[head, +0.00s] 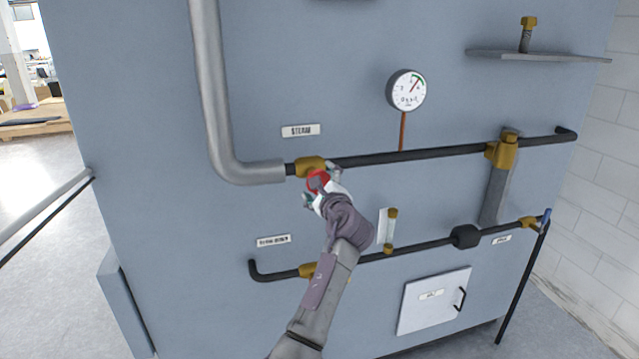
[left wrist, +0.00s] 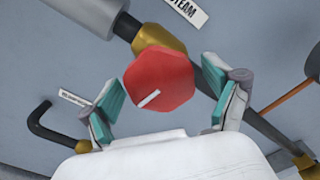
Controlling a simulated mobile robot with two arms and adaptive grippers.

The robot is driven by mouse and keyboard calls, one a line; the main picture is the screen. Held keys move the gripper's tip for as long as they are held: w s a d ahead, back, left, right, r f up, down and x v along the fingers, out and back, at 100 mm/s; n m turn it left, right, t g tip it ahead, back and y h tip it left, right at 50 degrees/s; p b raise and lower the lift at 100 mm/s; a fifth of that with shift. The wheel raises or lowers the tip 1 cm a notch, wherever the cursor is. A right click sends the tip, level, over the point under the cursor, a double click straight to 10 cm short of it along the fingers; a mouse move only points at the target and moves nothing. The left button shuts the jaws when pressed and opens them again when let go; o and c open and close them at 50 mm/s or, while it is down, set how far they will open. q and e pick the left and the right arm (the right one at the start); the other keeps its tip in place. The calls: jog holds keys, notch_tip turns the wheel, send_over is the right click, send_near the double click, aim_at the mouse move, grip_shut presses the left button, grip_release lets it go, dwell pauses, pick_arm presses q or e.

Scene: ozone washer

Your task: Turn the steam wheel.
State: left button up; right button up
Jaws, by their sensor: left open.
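The steam wheel is a red, rounded knob (head: 318,180) on a brass valve (head: 311,165) in the upper pipe, below the STEAM label (head: 300,131). In the left wrist view the red wheel (left wrist: 159,79) shows a white mark on its face. My left gripper (head: 322,188) is at the wheel, partly covering it in the head view. In the left wrist view its teal-padded fingers (left wrist: 160,98) are open, one on each side of the wheel. I cannot tell whether either finger touches it. My right gripper is not in view.
A round gauge (head: 406,90) stands above the upper pipe (head: 440,153). A lower dark pipe (head: 410,246), a sight glass (head: 390,229) and a white hatch (head: 434,301) are below and right. A shelf (head: 535,56) juts out at top right.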

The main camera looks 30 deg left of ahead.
pick_arm(q)
jog(key=v, duration=1.2)
